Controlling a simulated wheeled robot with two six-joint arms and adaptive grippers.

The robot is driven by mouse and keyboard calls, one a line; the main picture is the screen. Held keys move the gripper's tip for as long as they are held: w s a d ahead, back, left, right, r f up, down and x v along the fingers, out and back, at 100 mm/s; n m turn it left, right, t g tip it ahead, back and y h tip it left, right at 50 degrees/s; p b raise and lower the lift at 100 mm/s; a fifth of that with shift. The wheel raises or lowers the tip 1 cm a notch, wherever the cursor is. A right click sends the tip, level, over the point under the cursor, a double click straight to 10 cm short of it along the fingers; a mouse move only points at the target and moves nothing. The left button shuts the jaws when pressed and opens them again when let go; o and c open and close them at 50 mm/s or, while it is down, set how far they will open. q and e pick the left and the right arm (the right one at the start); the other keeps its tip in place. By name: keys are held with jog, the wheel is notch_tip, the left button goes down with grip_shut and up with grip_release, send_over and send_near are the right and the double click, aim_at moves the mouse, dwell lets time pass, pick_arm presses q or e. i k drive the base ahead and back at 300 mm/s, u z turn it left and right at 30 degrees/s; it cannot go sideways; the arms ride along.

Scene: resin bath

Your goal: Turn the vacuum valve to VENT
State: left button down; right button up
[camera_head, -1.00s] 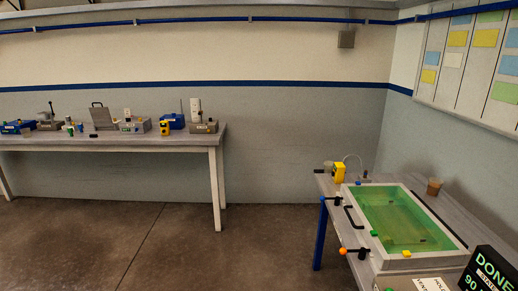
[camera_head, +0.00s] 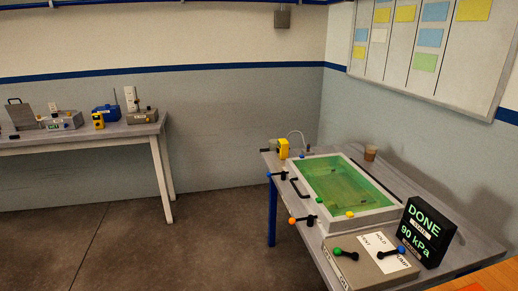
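The grey control box (camera_head: 372,274) stands at the front of the right-hand table. Its white label plate carries small words, of which HOLD is the clearest. A black lever with a blue knob (camera_head: 401,250) lies on the plate's right side. A black lever with a green knob (camera_head: 337,252) lies on its left. I cannot tell for sure which lever is the vacuum valve. The black display (camera_head: 427,232) beside the box reads DONE and 90 kPa. Neither gripper is in view.
A bath with a green lid (camera_head: 345,184) sits behind the box. Levers with a blue knob (camera_head: 269,174) and an orange knob (camera_head: 292,221) stick out left. A cup (camera_head: 371,152) stands behind. Another bench (camera_head: 90,135) is far left. The floor (camera_head: 200,245) between is clear.

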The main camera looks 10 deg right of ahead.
aim_at(400, 250)
jog(key=z, duration=0.25)
jog(key=k, duration=0.1)
jog(key=z, duration=1.3)
